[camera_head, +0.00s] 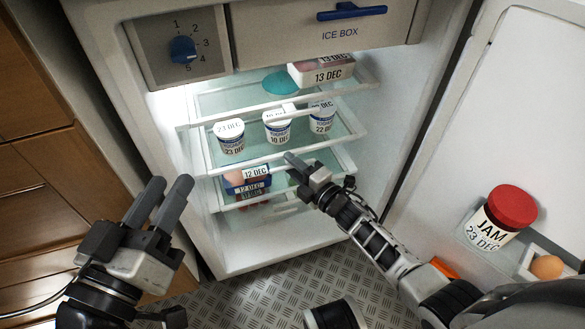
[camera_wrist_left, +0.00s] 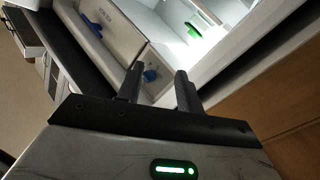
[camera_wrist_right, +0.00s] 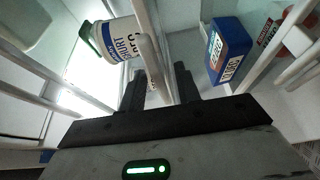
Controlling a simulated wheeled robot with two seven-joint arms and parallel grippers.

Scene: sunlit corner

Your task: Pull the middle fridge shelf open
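The middle fridge shelf (camera_head: 259,161) is a glass shelf with a white front rail, and yoghurt cups (camera_head: 230,136) stand on it. My right gripper (camera_head: 290,160) is at this rail, near its middle. In the right wrist view, the white rail (camera_wrist_right: 151,28) runs between the fingers of my right gripper (camera_wrist_right: 160,75). The fingers stand apart, and I see no clear grip on the rail. My left gripper (camera_head: 168,190) is open and empty, outside the fridge to the lower left. Its parted fingers also show in the left wrist view (camera_wrist_left: 160,75).
The upper shelf (camera_head: 243,116) holds a teal bowl (camera_head: 281,82) and a dated box (camera_head: 325,70). Small boxes (camera_head: 247,180) are on the lower shelf. The open door at right carries a jam jar (camera_head: 494,218) and an egg (camera_head: 546,267). Wooden drawers (camera_head: 45,220) stand left.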

